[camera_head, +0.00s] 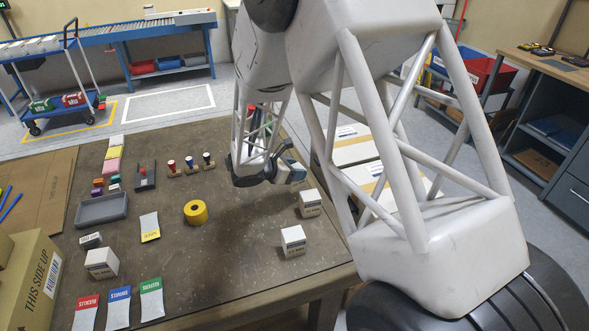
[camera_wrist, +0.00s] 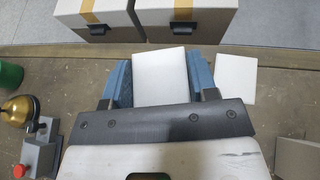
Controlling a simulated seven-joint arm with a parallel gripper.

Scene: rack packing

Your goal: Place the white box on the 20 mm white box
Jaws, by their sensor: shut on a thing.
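My gripper (camera_head: 289,172) is low over the far right part of the table in the head view. In the wrist view its blue fingers (camera_wrist: 160,88) are shut on a white box (camera_wrist: 160,72), one finger on each side. In the head view the held box is mostly hidden by the gripper. Another white box (camera_head: 310,204) stands just in front of the gripper, and a further white box (camera_head: 293,241) stands nearer the front edge. A third white box (camera_head: 101,263) stands at the left. Their size labels are too small to read. A white top (camera_wrist: 235,80) shows right of my gripper in the wrist view.
A yellow tape roll (camera_head: 195,212), grey tray (camera_head: 88,213), several stamps (camera_head: 188,164) and coloured cards (camera_head: 118,308) occupy the left and middle. Large cartons (camera_head: 350,150) stand beyond the table's right edge. A green cylinder (camera_wrist: 10,76) shows at left in the wrist view.

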